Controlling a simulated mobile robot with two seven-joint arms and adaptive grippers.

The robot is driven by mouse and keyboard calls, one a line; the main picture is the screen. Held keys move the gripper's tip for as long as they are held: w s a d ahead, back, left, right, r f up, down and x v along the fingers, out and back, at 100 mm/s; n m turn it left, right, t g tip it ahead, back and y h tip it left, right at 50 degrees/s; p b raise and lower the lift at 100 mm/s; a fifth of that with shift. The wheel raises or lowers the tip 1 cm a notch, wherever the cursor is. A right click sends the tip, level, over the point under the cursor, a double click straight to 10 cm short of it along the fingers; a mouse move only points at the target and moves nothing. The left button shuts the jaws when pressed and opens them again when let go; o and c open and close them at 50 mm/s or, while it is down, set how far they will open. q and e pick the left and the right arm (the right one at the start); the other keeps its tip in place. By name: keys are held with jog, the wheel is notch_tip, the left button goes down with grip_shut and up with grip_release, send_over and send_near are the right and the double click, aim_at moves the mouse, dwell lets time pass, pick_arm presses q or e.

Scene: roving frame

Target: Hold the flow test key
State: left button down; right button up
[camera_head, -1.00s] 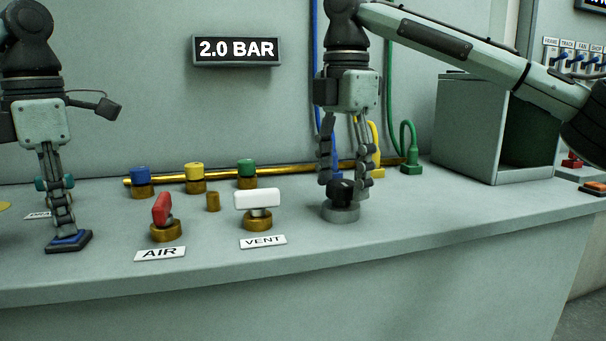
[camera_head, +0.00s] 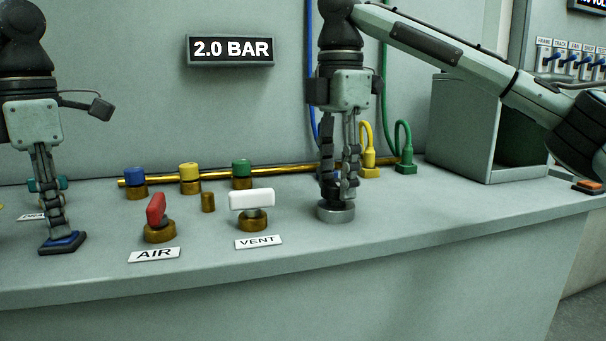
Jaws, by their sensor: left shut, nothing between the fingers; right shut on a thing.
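The flow test key is a black key on a round grey base (camera_head: 336,213) on the bench, right of the VENT valve. My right gripper (camera_head: 339,193) points down and is shut on the key, whose black top is mostly hidden between the fingers. My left gripper (camera_head: 58,230) is shut and empty, pointing down with its tips at a dark square pad with a blue top (camera_head: 62,243). I cannot tell how hard it touches the pad.
A red AIR handle (camera_head: 156,209) and a white VENT handle (camera_head: 252,198) stand between my grippers. Behind them runs a brass pipe (camera_head: 215,177) with coloured caps. The display (camera_head: 231,49) reads 2.0 BAR. An open grey box (camera_head: 463,132) stands at right.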

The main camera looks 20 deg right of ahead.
aim_at(336, 182)
jog(key=m, duration=0.5)
jog(key=shift+m, duration=0.3)
dwell(0.5)
jog(key=o, duration=1.1)
jog(key=shift+o, duration=0.2)
jog(key=shift+r, duration=0.15)
notch_tip(336, 182, up, 12)
dwell(1.1)
